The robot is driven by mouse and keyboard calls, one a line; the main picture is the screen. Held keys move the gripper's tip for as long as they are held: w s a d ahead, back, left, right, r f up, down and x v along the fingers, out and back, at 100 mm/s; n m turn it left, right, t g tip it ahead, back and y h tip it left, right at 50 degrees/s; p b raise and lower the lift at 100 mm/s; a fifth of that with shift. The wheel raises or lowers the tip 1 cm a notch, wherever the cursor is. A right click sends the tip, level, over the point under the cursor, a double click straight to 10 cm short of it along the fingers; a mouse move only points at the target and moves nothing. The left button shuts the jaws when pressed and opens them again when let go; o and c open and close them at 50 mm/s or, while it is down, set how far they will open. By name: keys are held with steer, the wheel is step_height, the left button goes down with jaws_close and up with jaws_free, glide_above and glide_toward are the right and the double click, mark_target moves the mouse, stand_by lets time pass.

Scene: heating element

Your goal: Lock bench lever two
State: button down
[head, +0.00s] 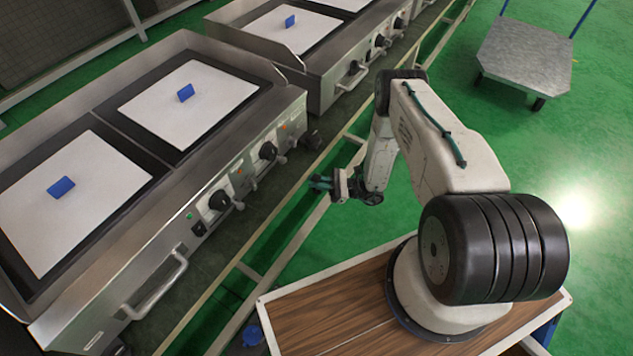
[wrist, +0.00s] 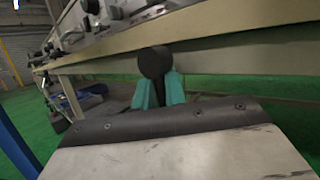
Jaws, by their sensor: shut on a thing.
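In the wrist view, my gripper (wrist: 158,90) has its two teal fingers close together, shut on a lever with a round black knob (wrist: 154,62). The knob stands just beyond the fingertips, in front of the pale bench rail. The fingers hide the part below the knob. In the head view, my gripper (head: 320,183) is at the bench's front rail (head: 308,222), and the held lever cannot be made out there. No number shows on the lever.
A steel griddle unit (head: 160,270) with black knobs, a bar handle and white plates bearing blue blocks stands on the left. Another unit (head: 330,85) stands behind it. A grey cart (head: 525,57) is at the back right. Green floor (head: 480,130) lies open between.

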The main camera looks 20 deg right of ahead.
steer(key=c, duration=1.5)
jaws_free()
steer(key=shift+d, duration=0.15)
steer(key=shift+v, duration=3.8)
steer(key=shift+f, duration=0.1)
